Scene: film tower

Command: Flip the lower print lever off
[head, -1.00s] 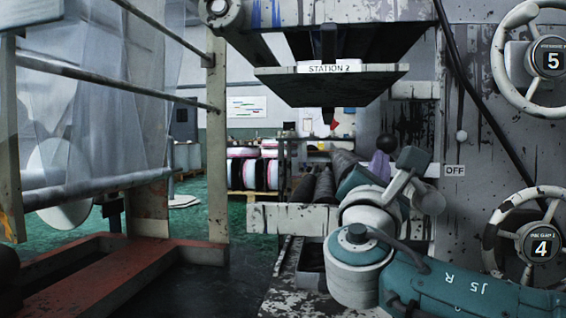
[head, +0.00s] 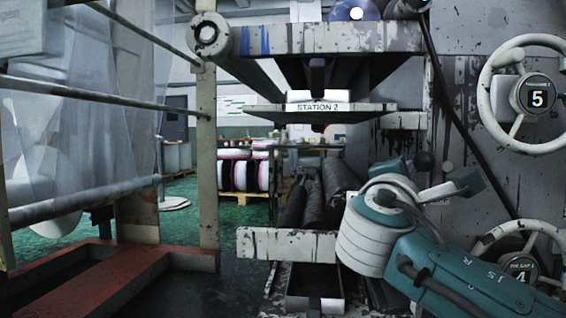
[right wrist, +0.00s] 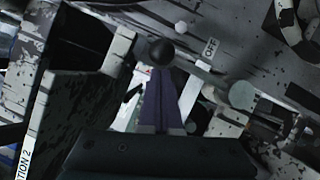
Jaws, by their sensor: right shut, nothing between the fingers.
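The print lever's dark ball knob (head: 424,161) shows in front of the grey machine side in the head view, just left of a small white knob (head: 447,166). In the right wrist view the dark ball (right wrist: 161,50) sits at the end of a pale bar, with an OFF label (right wrist: 210,47) to its right. My right gripper (right wrist: 159,73) has its purple fingers shut and empty. Their tips are right at the ball; whether they touch it I cannot tell. In the head view my right arm hides the OFF label and most of the lever. My left gripper is out of view.
The STATION 2 plate (head: 322,107) is above and left of the lever. A handwheel marked 5 (head: 488,92) is at the upper right, and one marked 4 (head: 482,245) is below, partly behind my arm. Dark rollers (head: 338,180) lie left of my wrist.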

